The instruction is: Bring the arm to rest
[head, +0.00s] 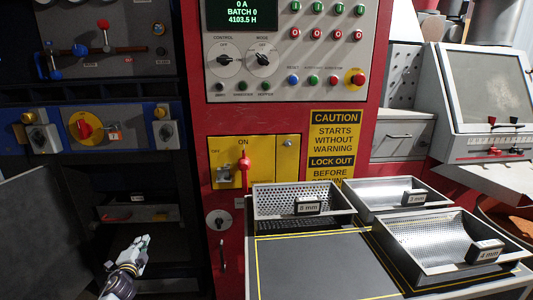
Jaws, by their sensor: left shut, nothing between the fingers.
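My left gripper (139,244) shows low in the head view, left of the centre. It is shut with nothing between its fingers. It is apart from the red cabinet (204,250) and left of the table with the trays. My right gripper is out of the picture.
A table (310,262) at the lower right bears perforated trays labelled 8 mm (272,196), 3 mm (370,197) and 4 mm (420,232). A red-handled switch (244,168) sticks out from the red cabinet. A dark panel (45,230) stands at the lower left.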

